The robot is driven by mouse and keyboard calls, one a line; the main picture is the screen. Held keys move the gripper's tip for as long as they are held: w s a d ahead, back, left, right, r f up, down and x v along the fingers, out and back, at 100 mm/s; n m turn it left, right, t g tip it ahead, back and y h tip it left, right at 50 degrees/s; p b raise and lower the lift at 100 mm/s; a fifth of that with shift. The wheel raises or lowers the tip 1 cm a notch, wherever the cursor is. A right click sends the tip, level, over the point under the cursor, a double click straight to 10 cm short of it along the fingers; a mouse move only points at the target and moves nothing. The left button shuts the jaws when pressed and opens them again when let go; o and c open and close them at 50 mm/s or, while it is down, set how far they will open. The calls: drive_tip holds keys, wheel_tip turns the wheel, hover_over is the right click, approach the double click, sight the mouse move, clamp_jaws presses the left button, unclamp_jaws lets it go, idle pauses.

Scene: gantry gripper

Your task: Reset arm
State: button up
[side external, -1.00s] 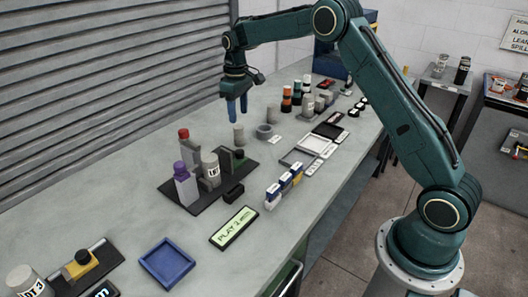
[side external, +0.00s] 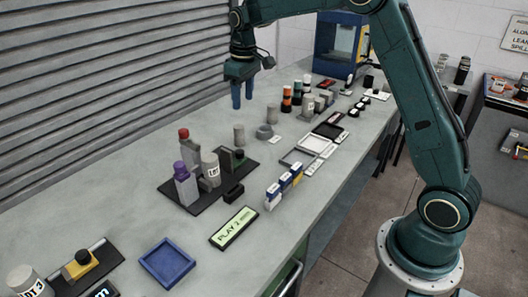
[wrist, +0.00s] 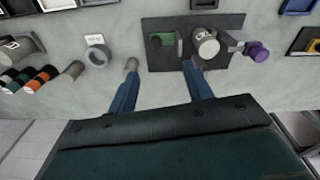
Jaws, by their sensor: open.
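My gripper (side external: 242,95) has two blue fingers pointing down, held above the bench (side external: 130,215) near its back edge. It is open, with nothing between the fingers. In the wrist view my gripper (wrist: 160,92) shows its fingers spread well apart over bare bench and the near edge of a dark mat.
A grey ring (side external: 264,131), small boxes (side external: 284,184), a blue tray (side external: 167,262) and a display (side external: 234,227) stand nearby. A slatted wall (side external: 90,90) runs behind.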

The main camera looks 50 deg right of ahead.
drive_tip(key=s+a+r+t, duration=0.1)
drive_tip(key=s+a+r, duration=0.3)
drive_tip(key=s, duration=0.5)
drive_tip(key=s+a+r+t, duration=0.1)
drive_tip(key=s+r, duration=0.6)
drive_tip(key=s, duration=0.1)
drive_tip(key=s+a+f+m+t, duration=0.1)
drive_tip(key=s+f, duration=0.1)
drive_tip(key=s, duration=0.7)
drive_tip(key=s+a+f+t, duration=0.1)
drive_tip(key=s+a+f, duration=0.1)
drive_tip(key=s, duration=0.7)
drive_tip(key=shift+m+t, duration=0.4)
